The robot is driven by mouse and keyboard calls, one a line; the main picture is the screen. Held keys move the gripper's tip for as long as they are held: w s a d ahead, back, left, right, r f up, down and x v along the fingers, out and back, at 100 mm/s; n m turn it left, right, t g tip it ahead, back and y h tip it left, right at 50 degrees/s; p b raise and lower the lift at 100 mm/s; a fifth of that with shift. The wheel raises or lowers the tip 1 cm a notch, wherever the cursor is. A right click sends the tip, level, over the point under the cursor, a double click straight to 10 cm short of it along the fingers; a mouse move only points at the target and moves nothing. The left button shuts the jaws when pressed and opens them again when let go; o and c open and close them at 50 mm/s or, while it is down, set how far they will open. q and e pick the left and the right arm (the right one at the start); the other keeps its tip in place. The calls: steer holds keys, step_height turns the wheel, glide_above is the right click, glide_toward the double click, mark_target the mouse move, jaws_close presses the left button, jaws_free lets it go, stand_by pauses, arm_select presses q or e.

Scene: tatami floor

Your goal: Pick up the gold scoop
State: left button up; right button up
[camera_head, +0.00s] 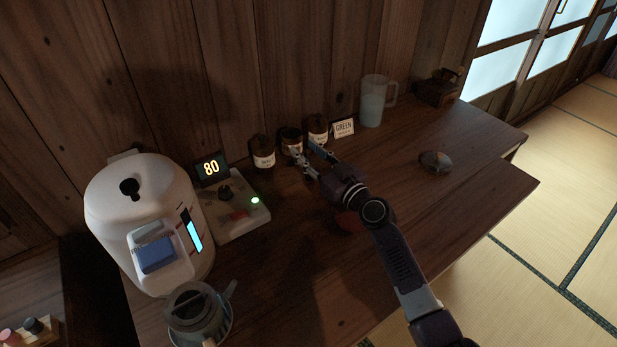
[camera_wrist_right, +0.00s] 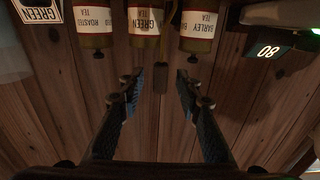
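My right gripper (camera_head: 312,153) is open just in front of the tea jars at the wall. In the right wrist view its two fingers (camera_wrist_right: 159,82) are spread apart. A narrow brownish piece (camera_wrist_right: 160,78) shows between the fingertips, below the middle jar in that upside-down view; it may be the gold scoop's handle, but it is too dark to be sure. Nothing is gripped. The middle jar, labelled green tea (camera_head: 290,140), stands between the barley tea jar (camera_head: 262,152) and the roasted tea jar (camera_head: 317,130). My left gripper is not in view.
A GREEN card (camera_head: 343,128) and a frosted pitcher (camera_head: 373,101) stand right of the jars. A white water boiler (camera_head: 150,205), a panel reading 80 (camera_head: 211,169) and a grey pot (camera_head: 199,308) are left. A dark rounded object (camera_head: 435,161) lies right; the table's right side is mostly clear.

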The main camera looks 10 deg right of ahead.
jaws_close()
stand_by(0.3)
steer(key=shift+r, duration=0.1)
step_height(320, 180, up, 8)
steer(key=p, duration=0.3)
steer(key=shift+r, duration=0.15)
step_height(320, 180, up, 12)
steer(key=shift+f+p, duration=0.2)
steer(key=shift+p, duration=0.2)
